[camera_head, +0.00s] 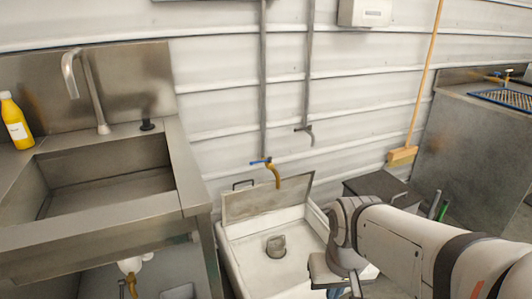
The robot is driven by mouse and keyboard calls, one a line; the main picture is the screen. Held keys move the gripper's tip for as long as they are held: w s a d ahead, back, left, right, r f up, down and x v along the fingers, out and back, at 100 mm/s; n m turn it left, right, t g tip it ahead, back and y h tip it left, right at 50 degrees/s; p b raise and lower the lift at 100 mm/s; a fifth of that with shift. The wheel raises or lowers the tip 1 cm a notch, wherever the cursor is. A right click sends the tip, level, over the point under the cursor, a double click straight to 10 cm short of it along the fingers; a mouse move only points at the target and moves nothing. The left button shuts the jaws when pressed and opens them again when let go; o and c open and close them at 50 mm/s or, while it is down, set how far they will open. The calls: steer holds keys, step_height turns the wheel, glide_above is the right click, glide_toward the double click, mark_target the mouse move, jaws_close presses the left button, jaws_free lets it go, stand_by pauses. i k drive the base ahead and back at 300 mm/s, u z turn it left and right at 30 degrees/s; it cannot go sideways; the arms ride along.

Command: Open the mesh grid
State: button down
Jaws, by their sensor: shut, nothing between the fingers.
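The mesh grid (268,199) is a thin grey-beige panel with a light frame. It stands raised and tilted along the back edge of a low white basin (234,249), so the basin lies open in front of it. A small dark handle (243,184) shows at its upper left edge. My gripper (342,292) is at the bottom of the picture, over the basin's front right side. It is shut and empty, apart from the grid. My arm hides the basin's right part, and the fingertips are partly cut off by the lower edge.
A grey drain piece (276,245) sits in the basin. A yellow tap with a blue handle (270,171) hangs just above the grid. A steel sink (187,175) stands close on the left. A dark box (383,187) and a broom (404,155) are to the right.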

mark_target(226, 223)
steer(key=i, duration=0.95)
steer(key=z, duration=0.1)
